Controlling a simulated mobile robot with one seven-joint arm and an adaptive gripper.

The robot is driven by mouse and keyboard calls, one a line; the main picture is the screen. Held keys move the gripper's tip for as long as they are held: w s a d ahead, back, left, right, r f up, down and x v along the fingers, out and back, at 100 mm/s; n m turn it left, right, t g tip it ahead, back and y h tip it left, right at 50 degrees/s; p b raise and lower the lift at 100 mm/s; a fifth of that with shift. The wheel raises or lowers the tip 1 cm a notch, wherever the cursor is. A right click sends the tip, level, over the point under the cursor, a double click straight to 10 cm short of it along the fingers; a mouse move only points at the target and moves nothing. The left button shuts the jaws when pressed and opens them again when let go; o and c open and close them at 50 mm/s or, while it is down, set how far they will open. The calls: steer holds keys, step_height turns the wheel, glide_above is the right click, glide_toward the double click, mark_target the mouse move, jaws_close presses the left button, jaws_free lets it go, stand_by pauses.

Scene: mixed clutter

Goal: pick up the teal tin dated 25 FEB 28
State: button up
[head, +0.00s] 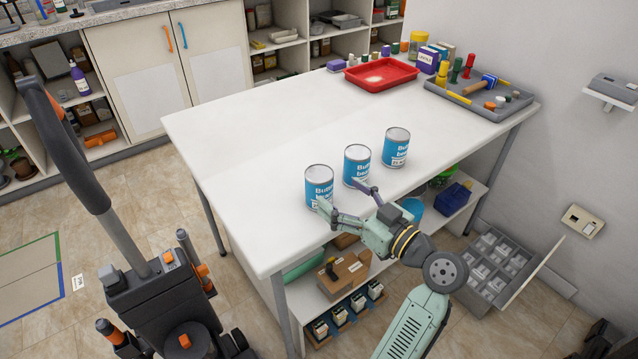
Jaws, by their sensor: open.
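Three similar tins with blue-teal labels stand upright in a slanting row on the white table (240,160): a left tin (319,180), a middle tin (357,163) and a right tin (396,146). Their labels seem to begin "Butter". Small pale patches show low on the labels, but any date is too small to read, so I cannot tell which is 25 FEB 28. My gripper (339,195) is open at the table's front. One fingertip is in front of the left tin's base, the other in front of the middle tin's base. I cannot tell whether they touch.
A red tray (381,75) and a grey tool tray (479,94) occupy the table's back right, with small jars and boxes behind. The table's left half is clear. A shelf below holds a cardboard box (343,276). A drawer unit (498,263) stands at right.

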mark_target(329, 189)
steer(key=shift+x, duration=0.8)
steer(key=x, duration=0.1)
steer(key=p+x, duration=0.1)
steer(key=x, duration=0.1)
steer(key=p+x, duration=0.1)
steer(key=shift+s+a+r, duration=0.15)
steer(key=shift+a, duration=0.3)
steer(key=shift+w+a+p, duration=0.2)
steer(key=shift+w+p, duration=0.1)
steer(key=c, duration=1.5)
steer(key=shift+c, duration=0.2)
